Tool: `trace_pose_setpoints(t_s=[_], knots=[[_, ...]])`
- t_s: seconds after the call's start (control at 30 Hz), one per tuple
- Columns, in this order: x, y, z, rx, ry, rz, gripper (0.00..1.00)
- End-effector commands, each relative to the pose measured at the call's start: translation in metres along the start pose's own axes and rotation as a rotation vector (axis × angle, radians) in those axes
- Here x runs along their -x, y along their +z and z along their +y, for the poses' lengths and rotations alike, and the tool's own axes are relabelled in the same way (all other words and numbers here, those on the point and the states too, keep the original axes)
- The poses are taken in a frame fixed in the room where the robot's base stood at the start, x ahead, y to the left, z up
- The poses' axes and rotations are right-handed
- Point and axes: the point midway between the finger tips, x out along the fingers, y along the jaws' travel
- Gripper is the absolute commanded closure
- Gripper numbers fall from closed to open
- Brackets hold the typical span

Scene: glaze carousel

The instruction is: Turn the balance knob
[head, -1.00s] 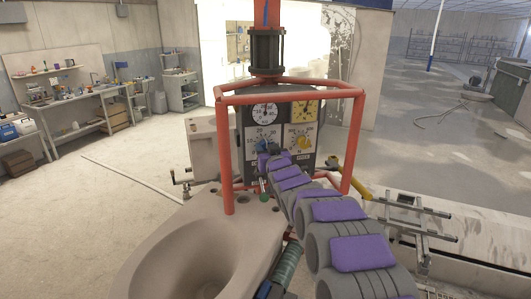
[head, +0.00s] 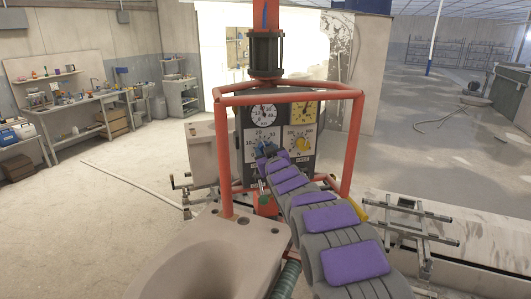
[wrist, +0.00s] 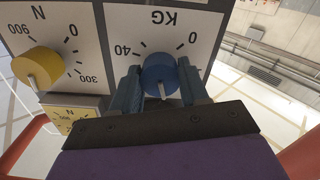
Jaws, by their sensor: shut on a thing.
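The control panel (head: 283,170) has a lower left white dial marked KG, with a blue knob (wrist: 160,72) at its centre. A pale pointer line marks the knob's lower edge. My gripper (wrist: 159,76) has its two blue-grey fingers on either side of the blue knob and is shut on it. In the head view my gripper (head: 266,151) reaches the lower left dial and mostly hides the knob. A yellow knob (wrist: 38,68) sits on the neighbouring N dial, apart from the fingers; it also shows in the head view (head: 303,145).
A red tube frame (head: 290,97) surrounds the panel, with posts on both sides of my arm. A pale basin (head: 178,262) stands in front at the left. Metal rails (head: 410,225) lie at the right. A workbench (head: 88,130) stands far left, with open floor between.

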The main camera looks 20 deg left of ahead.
Motion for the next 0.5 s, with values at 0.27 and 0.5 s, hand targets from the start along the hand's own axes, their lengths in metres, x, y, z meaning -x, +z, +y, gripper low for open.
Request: trace_pose_setpoints(t_s=[0.27, 0.5], knots=[[-0.0013, 0.0021, -0.0013, 0.0, -0.002, -0.004, 0.32], [-0.0015, 0.0014, -0.0011, 0.0, -0.001, -0.002, 0.3]])
